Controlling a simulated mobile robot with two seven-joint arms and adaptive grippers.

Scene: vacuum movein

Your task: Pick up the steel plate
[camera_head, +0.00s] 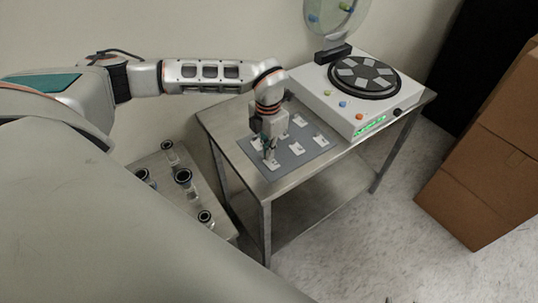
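Several small pale, square pieces lie on a flat grey mat (297,172) on the metal table; the steel plate is likely one of these, but I cannot tell which. One pale piece (296,149) lies right of my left gripper, and another (321,140) farther right. My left gripper (268,154) points down over the left part of the mat, right at a pale piece (272,164). Its fingers are too small to show whether they are open, shut or touching it. My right gripper is not in view.
A white machine (328,102) with a dark round turntable (364,76), coloured buttons and a raised clear lid (335,16) stands at the table's back right. A lower surface (157,160) at left holds several dark-topped cylinders (183,177). Cardboard boxes (480,170) stand right; floor between is clear.

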